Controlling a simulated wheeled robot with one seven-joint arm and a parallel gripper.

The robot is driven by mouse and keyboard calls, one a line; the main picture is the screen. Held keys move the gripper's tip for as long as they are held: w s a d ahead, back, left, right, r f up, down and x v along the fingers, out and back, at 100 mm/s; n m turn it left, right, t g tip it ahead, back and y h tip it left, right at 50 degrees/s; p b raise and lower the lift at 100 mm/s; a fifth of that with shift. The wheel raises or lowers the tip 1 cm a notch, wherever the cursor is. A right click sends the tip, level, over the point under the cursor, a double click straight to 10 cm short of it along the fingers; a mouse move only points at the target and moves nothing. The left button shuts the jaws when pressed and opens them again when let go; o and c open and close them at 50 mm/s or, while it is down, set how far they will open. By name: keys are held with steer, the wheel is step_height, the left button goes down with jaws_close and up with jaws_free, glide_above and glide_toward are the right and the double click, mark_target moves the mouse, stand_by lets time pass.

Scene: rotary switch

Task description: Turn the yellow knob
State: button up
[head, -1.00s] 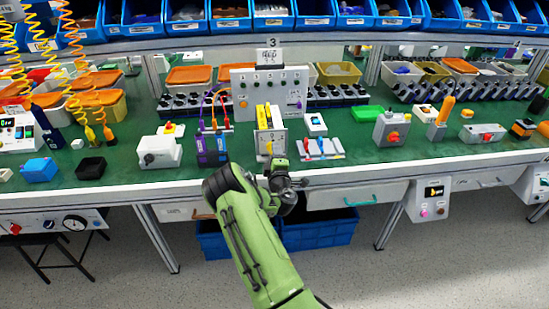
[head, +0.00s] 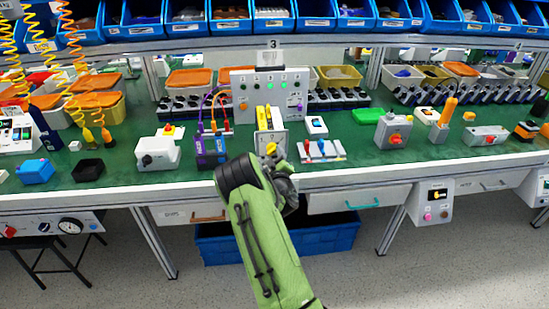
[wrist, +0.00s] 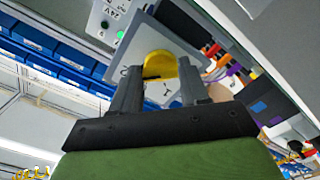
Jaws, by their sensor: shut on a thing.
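The yellow knob (wrist: 160,66) is a round disc with a dark slot on a light grey plate (wrist: 143,45). In the wrist view it sits between my two gripper fingers, and my gripper (wrist: 160,76) is shut on it. In the head view a bit of the yellow knob (head: 271,149) shows at the front of the grey-white box with yellow parts on top (head: 270,125). My gripper (head: 275,161) reaches that front from below, and my wrist and green arm hide most of its fingers.
A purple unit with cables (head: 209,150) stands close left of the box. A base with red and blue levers (head: 321,151) is close right. A white panel (head: 270,91) with green lamps stands behind. Drawers (head: 358,198) are below the bench edge.

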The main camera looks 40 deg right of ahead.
steer(key=shift+f, duration=0.2)
steer(key=o, duration=1.1)
steer(key=shift+r, duration=0.1)
steer(key=shift+c, duration=0.2)
steer(key=b+v, duration=0.5)
steer(key=v, duration=1)
steer(key=shift+s+a, duration=0.3)
